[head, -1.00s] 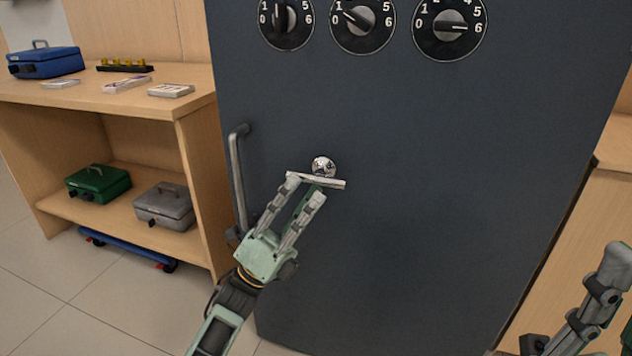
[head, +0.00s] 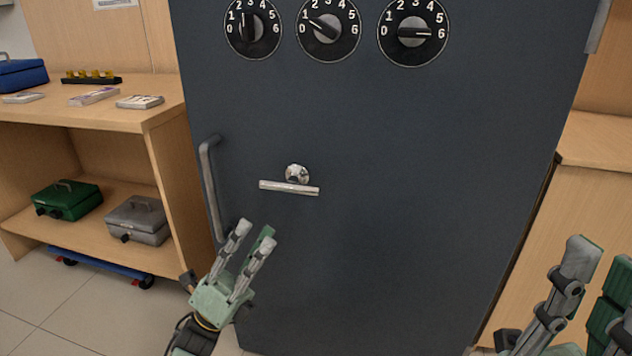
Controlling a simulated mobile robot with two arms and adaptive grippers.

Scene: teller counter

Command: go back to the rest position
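My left gripper (head: 251,237) is open and empty in the head view, in front of the dark safe door (head: 400,180). It is below and left of the silver T-shaped handle (head: 289,187), apart from it. The handle's bar lies nearly level. My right gripper (head: 598,262) is at the lower right, cut off by the frame's edge. Its fingers stand apart with nothing between them.
Three numbered dials (head: 321,29) run across the door's top, and a vertical grab bar (head: 210,188) is on its left. A wooden shelf (head: 155,118) at left holds a green cash box (head: 67,201) and a grey one (head: 138,220). A wooden counter (head: 590,140) stands at right.

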